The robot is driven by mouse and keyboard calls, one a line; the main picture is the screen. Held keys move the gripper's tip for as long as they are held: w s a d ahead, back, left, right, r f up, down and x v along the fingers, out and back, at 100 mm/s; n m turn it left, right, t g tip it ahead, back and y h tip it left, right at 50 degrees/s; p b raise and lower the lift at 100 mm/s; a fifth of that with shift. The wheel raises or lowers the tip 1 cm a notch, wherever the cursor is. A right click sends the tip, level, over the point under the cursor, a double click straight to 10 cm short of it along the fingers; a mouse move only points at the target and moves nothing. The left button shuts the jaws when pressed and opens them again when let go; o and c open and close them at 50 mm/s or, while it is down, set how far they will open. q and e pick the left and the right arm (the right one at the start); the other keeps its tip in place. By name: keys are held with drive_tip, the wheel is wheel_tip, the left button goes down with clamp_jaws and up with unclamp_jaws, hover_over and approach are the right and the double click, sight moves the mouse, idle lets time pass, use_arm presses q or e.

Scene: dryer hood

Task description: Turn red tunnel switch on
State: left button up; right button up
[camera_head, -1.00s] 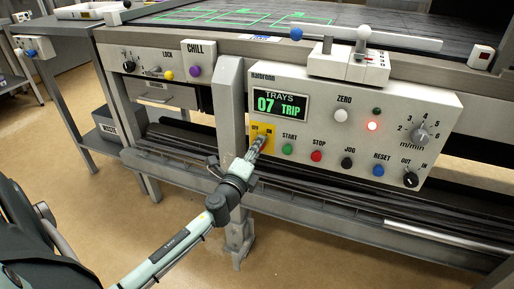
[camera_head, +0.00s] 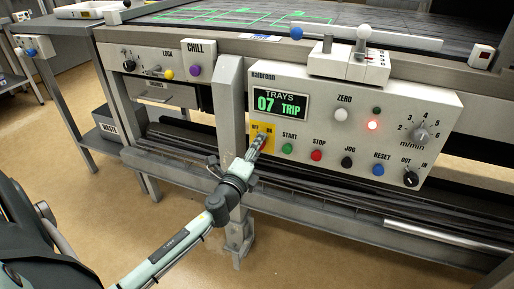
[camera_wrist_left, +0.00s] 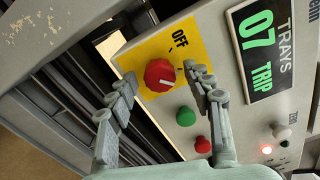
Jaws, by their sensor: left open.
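The red tunnel switch (camera_wrist_left: 160,75) is a round knob with a white pointer mark on a yellow plate (camera_wrist_left: 147,52) marked OFF. In the wrist view the pointer is turned away from the OFF label. In the head view the yellow plate (camera_head: 256,128) is at the left end of the white control panel (camera_head: 330,150). My left gripper (camera_wrist_left: 162,79) is open, with one finger on each side of the knob. I cannot tell whether the fingers touch it. In the head view my left gripper (camera_head: 257,145) hides the knob. My right gripper is not in view.
A green button (camera_head: 287,148) and a red button (camera_head: 317,155) sit close to the switch's right. The display (camera_head: 280,104) above reads TRAYS 07 TRIP. A red lamp (camera_head: 373,125) is lit. A grey post (camera_head: 231,110) stands left of the panel.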

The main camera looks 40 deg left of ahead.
use_arm(q)
drive_tip(key=v, duration=1.1)
drive_tip(key=shift+s, duration=0.35)
drive_tip(key=shift+f, duration=0.1)
drive_tip(key=s+a+f+n+g+y, duration=0.1)
drive_tip(key=s+f+n+g, duration=0.25)
drive_tip(key=f+n, duration=0.4)
drive_tip(key=s+a+f+n+g+y, duration=0.15)
drive_tip(key=f+n+g, duration=0.35)
drive_tip(key=f, duration=0.5)
drive_tip(key=s+d+f+n+g+h, duration=0.4)
drive_tip(key=s+d+f+g+h, duration=0.1)
drive_tip(key=s+d+f, duration=0.5)
drive_tip(key=shift+s+d+f+g+h, duration=0.15)
drive_tip(key=shift+s+f+g+h, duration=0.25)
drive_tip(key=shift+s+f, duration=0.35)
drive_tip(key=shift+w, duration=0.1)
